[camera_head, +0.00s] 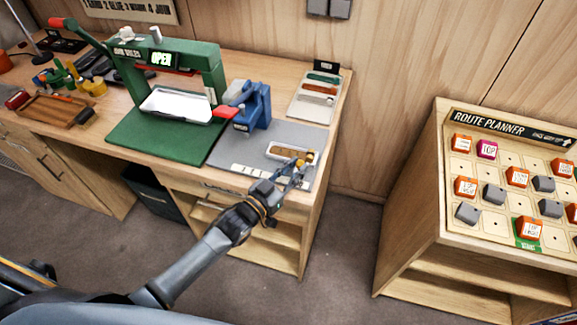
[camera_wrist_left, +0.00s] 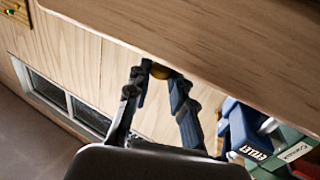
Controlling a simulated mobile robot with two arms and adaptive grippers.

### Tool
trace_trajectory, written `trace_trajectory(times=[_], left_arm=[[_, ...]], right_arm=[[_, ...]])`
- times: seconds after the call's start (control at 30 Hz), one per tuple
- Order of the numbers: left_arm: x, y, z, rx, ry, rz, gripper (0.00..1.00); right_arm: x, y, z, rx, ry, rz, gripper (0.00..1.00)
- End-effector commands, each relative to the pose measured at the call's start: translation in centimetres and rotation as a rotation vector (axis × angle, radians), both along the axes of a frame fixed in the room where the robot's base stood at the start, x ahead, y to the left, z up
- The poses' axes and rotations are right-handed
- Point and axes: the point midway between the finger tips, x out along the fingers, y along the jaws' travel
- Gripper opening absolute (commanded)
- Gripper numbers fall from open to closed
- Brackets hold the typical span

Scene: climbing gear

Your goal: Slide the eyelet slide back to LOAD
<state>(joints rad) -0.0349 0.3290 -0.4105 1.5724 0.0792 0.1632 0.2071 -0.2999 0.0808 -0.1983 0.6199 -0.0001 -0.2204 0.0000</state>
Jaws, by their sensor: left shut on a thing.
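The eyelet slide (camera_head: 288,152) is a small light carriage with a brown inset, lying on the grey base plate (camera_head: 272,137) at the right end of the bench. A brass knob (camera_head: 310,157) sits at its right end. My left gripper (camera_head: 306,163) reaches in from below and is shut on the knob. In the left wrist view the brass knob (camera_wrist_left: 160,71) shows between the fingertips, partly hidden. A pale marked strip (camera_head: 262,177) runs along the plate's front; its lettering is too small to read. My right gripper is out of view.
The blue eyelet press (camera_head: 255,106) with a red handle stands behind the slide. A green press (camera_head: 213,62) reading OPEN stands left, on a green base. A tool board (camera_head: 314,95) lies behind. The route planner stand (camera_head: 450,125) is at the right, past a floor gap.

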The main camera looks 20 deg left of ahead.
Motion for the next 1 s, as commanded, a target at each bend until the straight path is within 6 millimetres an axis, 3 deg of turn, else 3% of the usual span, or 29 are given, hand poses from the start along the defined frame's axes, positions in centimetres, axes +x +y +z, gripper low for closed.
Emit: trace_trajectory(times=[0.13, 0.4, 0.43, 0.53, 0.87, 1.0], left_arm=[[0.0, -0.4, 0.0, -0.002, 0.0, 0.0, 0.0], [-0.1, -0.5, 0.0, -0.002, 0.0, -0.002, 0.0], [-0.1, -0.5, 0.0, -0.002, 0.0, -0.002, 0.24], [-0.1, -0.5, 0.0, -0.002, 0.0, -0.002, 0.44], [-0.2, -0.3, 0.0, -0.001, 0.0, 0.0, 0.44], [-1.6, 0.3, -0.1, -0.001, 0.003, -0.001, 0.44]], right_arm=[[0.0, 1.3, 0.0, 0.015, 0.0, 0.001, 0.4], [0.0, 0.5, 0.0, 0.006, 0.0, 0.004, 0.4], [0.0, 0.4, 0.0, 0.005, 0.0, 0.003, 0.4], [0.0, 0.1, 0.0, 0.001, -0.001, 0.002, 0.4], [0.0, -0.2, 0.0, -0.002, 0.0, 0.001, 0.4], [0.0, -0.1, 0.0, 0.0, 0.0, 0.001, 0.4]])
